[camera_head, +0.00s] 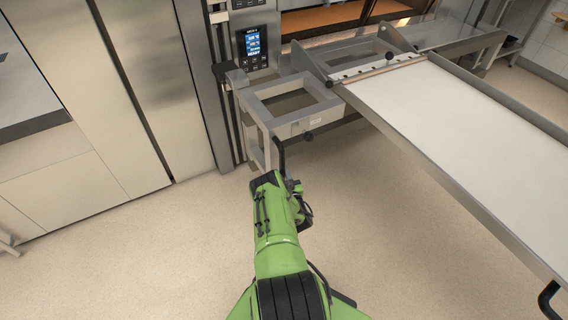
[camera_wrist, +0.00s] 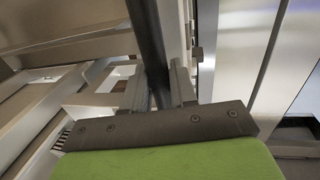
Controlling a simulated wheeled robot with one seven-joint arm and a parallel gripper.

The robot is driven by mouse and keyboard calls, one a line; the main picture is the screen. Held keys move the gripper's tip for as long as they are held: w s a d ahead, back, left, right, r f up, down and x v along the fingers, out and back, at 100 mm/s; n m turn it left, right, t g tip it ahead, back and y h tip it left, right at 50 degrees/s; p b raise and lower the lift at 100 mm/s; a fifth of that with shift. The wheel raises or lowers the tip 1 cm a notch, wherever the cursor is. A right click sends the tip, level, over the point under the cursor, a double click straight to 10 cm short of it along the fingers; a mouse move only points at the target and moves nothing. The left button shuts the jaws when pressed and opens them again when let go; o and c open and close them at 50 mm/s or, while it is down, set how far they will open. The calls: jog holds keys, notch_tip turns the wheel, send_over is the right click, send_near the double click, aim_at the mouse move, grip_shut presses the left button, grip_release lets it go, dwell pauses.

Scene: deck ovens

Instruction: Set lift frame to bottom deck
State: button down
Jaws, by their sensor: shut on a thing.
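The lift frame (camera_head: 258,98) is a grey metal frame standing in front of the oven, at upper centre in the head view. A black bar handle (camera_head: 277,152) hangs at its front left corner. My gripper (camera_head: 281,176) is at this handle, with its fingers mostly hidden by my green arm. In the wrist view my gripper (camera_wrist: 160,86) has a finger on either side of the dark handle bar (camera_wrist: 148,38) and is shut on it. The frame's pale rails (camera_wrist: 32,128) show left of the fingers.
A loader with a white belt (camera_head: 455,125) and metal side rails rests on the frame and reaches to the lower right. The oven's control panel (camera_head: 253,46) is lit beside an open deck (camera_head: 325,20). Steel cabinet doors (camera_head: 120,80) stand left. The floor (camera_head: 150,260) is clear.

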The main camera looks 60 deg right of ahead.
jog(key=shift+w+d+f, duration=0.1)
jog(key=shift+w+f, duration=0.1)
jog(key=shift+f, duration=0.3)
jog(key=shift+w+d+f, duration=0.1)
jog(key=shift+w+f, duration=0.05)
jog(key=shift+f, duration=0.3)
jog(key=c, duration=1.3)
grip_release()
jog(key=shift+o, duration=1.4)
jog(key=shift+f, duration=0.15)
jog(key=shift+f, duration=0.1)
